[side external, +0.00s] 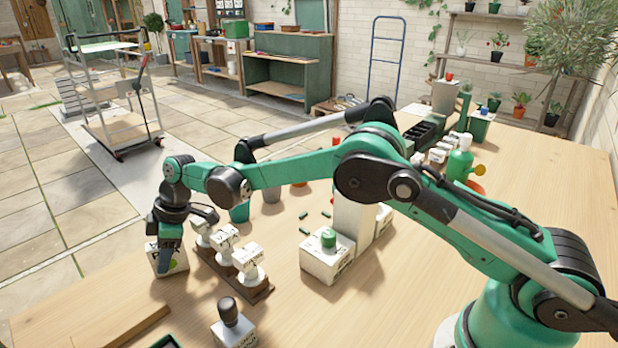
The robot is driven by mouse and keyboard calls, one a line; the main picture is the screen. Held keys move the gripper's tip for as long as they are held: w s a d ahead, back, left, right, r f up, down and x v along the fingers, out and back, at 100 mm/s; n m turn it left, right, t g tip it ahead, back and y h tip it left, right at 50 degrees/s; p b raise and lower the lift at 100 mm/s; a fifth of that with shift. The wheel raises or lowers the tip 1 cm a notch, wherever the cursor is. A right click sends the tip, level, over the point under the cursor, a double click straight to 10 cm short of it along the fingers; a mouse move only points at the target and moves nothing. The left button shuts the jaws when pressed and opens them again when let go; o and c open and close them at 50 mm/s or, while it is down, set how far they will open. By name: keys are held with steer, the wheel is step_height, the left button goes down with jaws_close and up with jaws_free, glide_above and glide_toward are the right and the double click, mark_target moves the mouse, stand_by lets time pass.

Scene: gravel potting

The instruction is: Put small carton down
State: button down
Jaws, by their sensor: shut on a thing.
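The small carton (153,258) is white with dark lettering and a green spot, in the left part of the side external view, near the table's left edge. My gripper (165,250) points down and is shut on the carton, with a green finger across its front face. The carton looks upright. Its upper part is partly hidden by my gripper. I cannot tell whether its base touches the table (190,310).
A dark wooden rack (262,292) with several white labelled pieces stands close right of the carton. A white box with a green cap (328,240) is further right. A black-knobbed bottle (232,325) and a wooden board (90,328) are in front. Bare table lies between the carton and board.

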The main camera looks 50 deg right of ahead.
steer(key=shift+f, duration=0.15)
steer(key=c, duration=0.6)
jaws_free()
steer(key=s+d+r+m+t, duration=0.1)
steer(key=s+d+r+m, duration=0.2)
steer(key=r, duration=0.5)
steer(key=s+d+r+t, duration=0.1)
steer(key=s+d+r, duration=0.2)
steer(key=d+r, duration=0.3)
steer(key=s+d+m+t+h, duration=0.1)
steer(key=s+d+m, duration=0.2)
steer(key=s, duration=0.2)
steer(key=s+d+f+m+t+h, duration=0.1)
steer(key=s+d+m, duration=0.1)
steer(key=s+m, duration=0.2)
steer(key=s+d+m+t+h, duration=0.1)
steer(key=s+d+m+h, duration=0.1)
steer(key=s, duration=0.5)
steer(key=shift+d+f+m+t, duration=0.3)
steer(key=shift+d+m, duration=0.5)
